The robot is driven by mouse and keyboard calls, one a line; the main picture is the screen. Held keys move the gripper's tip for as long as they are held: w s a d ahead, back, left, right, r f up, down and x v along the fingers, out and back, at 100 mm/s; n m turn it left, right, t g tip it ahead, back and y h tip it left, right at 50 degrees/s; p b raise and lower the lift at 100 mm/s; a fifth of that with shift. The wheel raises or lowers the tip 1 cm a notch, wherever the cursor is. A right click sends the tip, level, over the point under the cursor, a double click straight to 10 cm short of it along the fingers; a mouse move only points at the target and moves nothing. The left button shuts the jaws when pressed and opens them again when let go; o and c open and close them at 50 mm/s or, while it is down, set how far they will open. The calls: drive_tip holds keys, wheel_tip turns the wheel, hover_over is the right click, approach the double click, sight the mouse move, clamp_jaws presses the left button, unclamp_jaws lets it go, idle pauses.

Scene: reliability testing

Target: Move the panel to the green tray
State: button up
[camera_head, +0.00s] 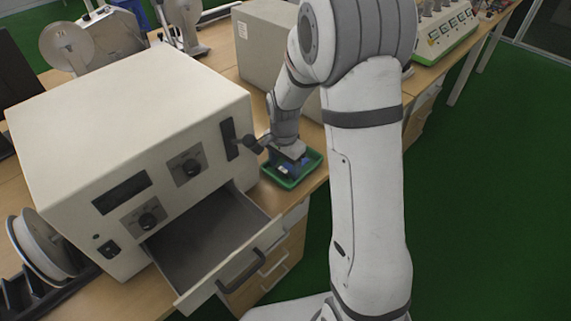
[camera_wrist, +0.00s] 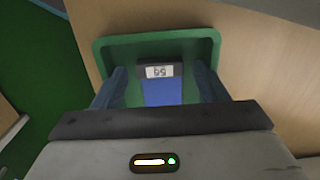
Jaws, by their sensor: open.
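The green tray (camera_head: 309,170) sits on the bench to the right of the white machine, and in the wrist view (camera_wrist: 212,45) it lies under my gripper. The panel (camera_wrist: 162,92), blue with a dark top edge and a small display, is in the tray between my fingers. In the head view a little blue of the panel (camera_head: 283,169) shows below my gripper (camera_head: 287,163). My gripper (camera_wrist: 160,90) is open, one finger on each side of the panel with gaps visible. The panel's lower end is hidden by the gripper body.
The white machine (camera_head: 120,140) stands left of the tray with its drawer (camera_head: 208,240) pulled out and empty. A beige box (camera_head: 262,45) stands behind the tray. The bench edge is close to the tray's right side, with green floor beyond.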

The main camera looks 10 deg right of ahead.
sight(284, 169)
wheel_tip(284, 169, up, 12)
drive_tip(key=p, duration=0.1)
drive_tip(key=s+d+r+n+t, duration=0.1)
drive_tip(key=s+n, duration=0.4)
drive_tip(key=s, duration=0.5)
drive_tip(key=s+d+r+n+t, duration=0.1)
drive_tip(key=s+r+n, duration=0.3)
drive_tip(key=s, duration=0.6)
drive_tip(key=shift+s+d+r+n, duration=0.2)
drive_tip(key=shift+d+r+n, duration=0.15)
drive_tip(key=shift+d+n, duration=0.45)
drive_tip(key=shift+a, duration=0.15)
